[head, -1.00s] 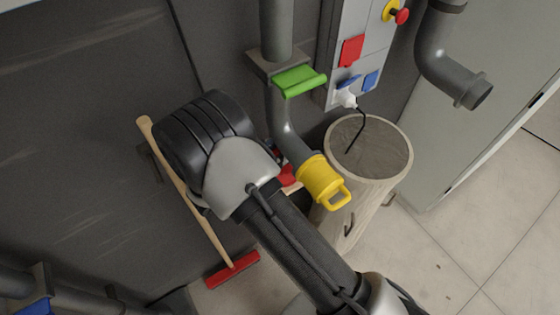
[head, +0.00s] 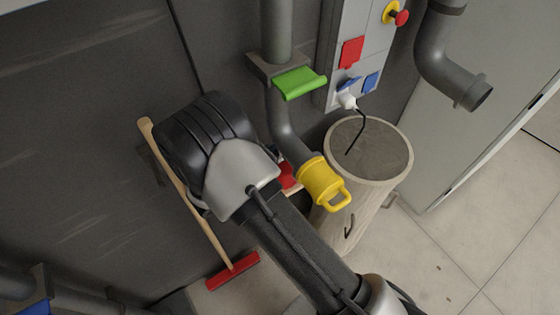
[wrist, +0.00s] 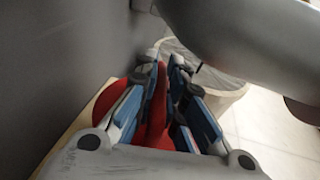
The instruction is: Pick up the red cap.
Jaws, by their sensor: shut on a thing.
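The red cap (wrist: 157,112) shows in the wrist view, with an upright grip and a round body that spreads to both sides behind the fingers. My gripper (wrist: 160,78) has its blue-padded fingers closed on the grip. In the head view only a small part of the red cap (head: 288,177) shows, between my arm and the yellow cap. My arm hides the fingers and the rest of the cap there. The cap seems to be at a pale wooden ledge (wrist: 84,122); I cannot tell whether it touches it.
A grey pipe (head: 283,127) ends in a yellow cap (head: 322,183) close to the right of my wrist. A dark wall (head: 80,130) is close on the left, with a red-headed broom (head: 232,270) leaning there.

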